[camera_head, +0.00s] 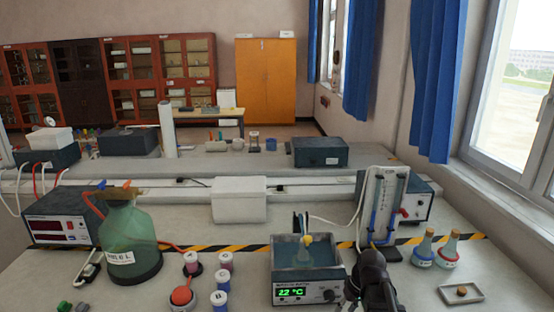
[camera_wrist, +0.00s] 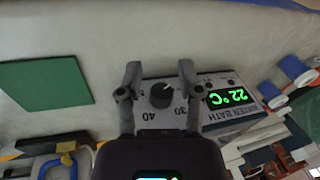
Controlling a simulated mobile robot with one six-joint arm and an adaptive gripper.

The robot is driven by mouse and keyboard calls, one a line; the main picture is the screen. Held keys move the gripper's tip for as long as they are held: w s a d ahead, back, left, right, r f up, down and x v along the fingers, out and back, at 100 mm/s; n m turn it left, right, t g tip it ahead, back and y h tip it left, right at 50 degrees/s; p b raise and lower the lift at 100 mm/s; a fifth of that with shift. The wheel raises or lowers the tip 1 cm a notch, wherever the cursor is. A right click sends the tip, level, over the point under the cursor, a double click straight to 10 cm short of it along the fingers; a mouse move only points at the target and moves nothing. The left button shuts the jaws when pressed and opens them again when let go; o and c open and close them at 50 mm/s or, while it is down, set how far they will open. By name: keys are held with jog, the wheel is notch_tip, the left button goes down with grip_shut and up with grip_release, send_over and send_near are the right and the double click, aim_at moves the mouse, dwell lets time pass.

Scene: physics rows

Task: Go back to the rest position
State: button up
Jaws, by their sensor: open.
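My gripper (camera_wrist: 160,66) is open in the wrist view, its two dark fingers apart with nothing held between them. The front panel of the water bath (camera_wrist: 210,120) lies just beyond the fingers, with a round black dial (camera_wrist: 162,95) seen between them, marked 30 and 40. Its green display reads 22 °C. In the head view the water bath (camera_head: 308,287) stands at the front of the bench with a flask in it, and my dark arm is at its right. Whether the fingers touch the dial cannot be told.
A green bottle (camera_head: 130,245) and several small labelled jars stand left of the bath. Two small flasks (camera_head: 423,252) and a small tray (camera_head: 461,294) are to the right. A glass-tube stand (camera_head: 384,205) is behind my arm. A green mat (camera_wrist: 44,85) shows in the wrist view.

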jog(key=s+a+m+h+p, duration=0.1)
jog(key=s+a+m+h, duration=0.1)
jog(key=s, duration=0.3)
jog(key=shift+s+a+r+h, duration=0.3)
jog(key=shift+a+h, duration=0.2)
jog(key=shift+a, duration=0.35)
jog(key=shift+d, duration=0.1)
dwell(1.0)
jog(key=shift+w, duration=0.1)
jog(key=shift+o, duration=0.7)
